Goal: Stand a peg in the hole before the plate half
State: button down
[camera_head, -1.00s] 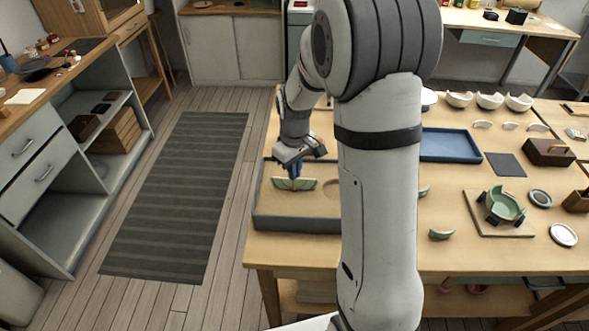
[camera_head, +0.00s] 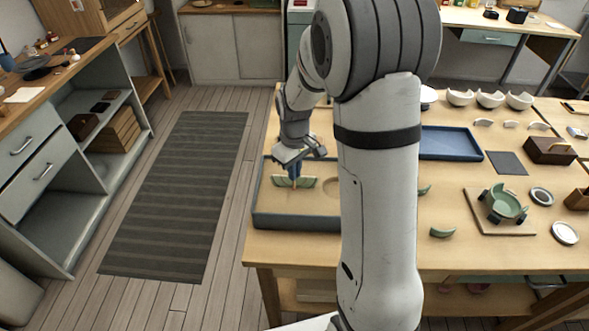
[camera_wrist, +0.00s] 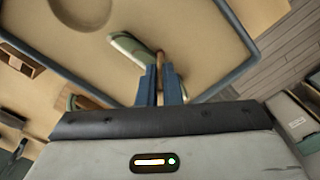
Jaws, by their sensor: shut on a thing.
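My gripper (camera_head: 294,170) is over the left part of a sand-coloured tray with a blue-grey rim (camera_head: 290,222). Its blue fingers, also in the wrist view (camera_wrist: 160,84), are shut on a thin brown peg (camera_wrist: 160,57). The peg points down, right beside a pale green plate half (camera_head: 306,183) that stands in the tray. In the wrist view the plate half (camera_wrist: 128,46) lies just left of the peg. The peg's lower end and any hole under it cannot be made out.
A round hollow (camera_wrist: 83,8) is in the tray floor. My arm hides part of the table. To the right are a blue tray (camera_head: 452,144), a green broken bowl on a board (camera_head: 485,232), a green shard (camera_head: 442,232) and a wooden box (camera_head: 549,150).

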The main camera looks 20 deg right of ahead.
jog(key=shift+f+b, duration=0.35)
jog(key=shift+f, duration=0.15)
dwell(0.9)
jog(key=c, duration=1.1)
grip_release()
jog(key=shift+r, duration=0.1)
jog(key=shift+r+p, duration=2.05)
jog(key=shift+r, duration=0.85)
